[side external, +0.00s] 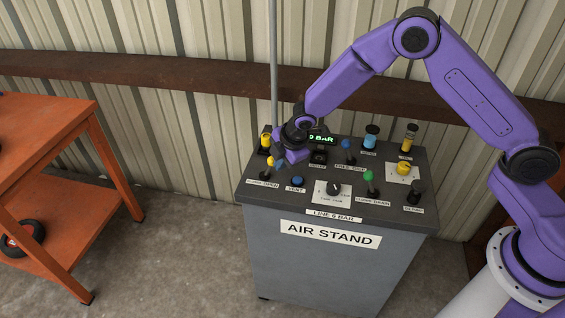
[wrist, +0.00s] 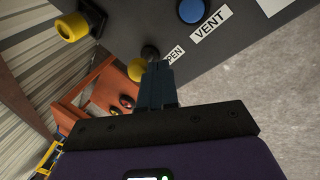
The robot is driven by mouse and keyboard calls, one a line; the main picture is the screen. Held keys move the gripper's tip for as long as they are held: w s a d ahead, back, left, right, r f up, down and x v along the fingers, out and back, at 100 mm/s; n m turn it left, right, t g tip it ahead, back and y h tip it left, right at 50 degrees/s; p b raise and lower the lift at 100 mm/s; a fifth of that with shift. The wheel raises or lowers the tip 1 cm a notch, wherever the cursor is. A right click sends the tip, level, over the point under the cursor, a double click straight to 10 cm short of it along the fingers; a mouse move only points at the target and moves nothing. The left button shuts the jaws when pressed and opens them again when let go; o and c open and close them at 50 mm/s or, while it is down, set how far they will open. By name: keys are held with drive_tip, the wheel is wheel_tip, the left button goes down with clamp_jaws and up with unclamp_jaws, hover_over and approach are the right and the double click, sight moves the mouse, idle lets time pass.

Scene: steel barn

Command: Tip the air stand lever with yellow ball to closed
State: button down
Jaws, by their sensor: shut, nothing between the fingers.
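The lever with the yellow ball (side external: 271,161) stands at the front left of the air stand's top panel, behind a small white label that is too small to read fully. In the wrist view its yellow ball (wrist: 136,70) is just left of my fingertips and partly hidden by them. Its exact tilt is hard to tell. My gripper (side external: 279,164) is shut and empty, pointing down at the panel right beside the ball. In the wrist view the closed fingers (wrist: 156,68) reach close to the ball; I cannot tell whether they touch.
A yellow knob on a black mount (side external: 265,141) is behind the lever. A blue VENT button (side external: 297,181) is to its right. Blue (side external: 347,145) and green (side external: 368,176) ball levers and a black dial (side external: 334,188) share the panel. An orange table (side external: 50,115) stands left.

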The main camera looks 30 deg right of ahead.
drive_tip(key=shift+w+a+r+g, duration=0.2)
drive_tip(key=shift+w+a+g, duration=0.05)
drive_tip(key=shift+a+g, duration=0.05)
drive_tip(key=w+a+r+g+h, duration=0.1)
drive_tip(key=w+a, duration=0.3)
drive_tip(key=shift+w+a, duration=0.2)
idle(1.0)
drive_tip(key=shift+a, duration=0.1)
idle(0.3)
drive_tip(key=shift+r, duration=0.1)
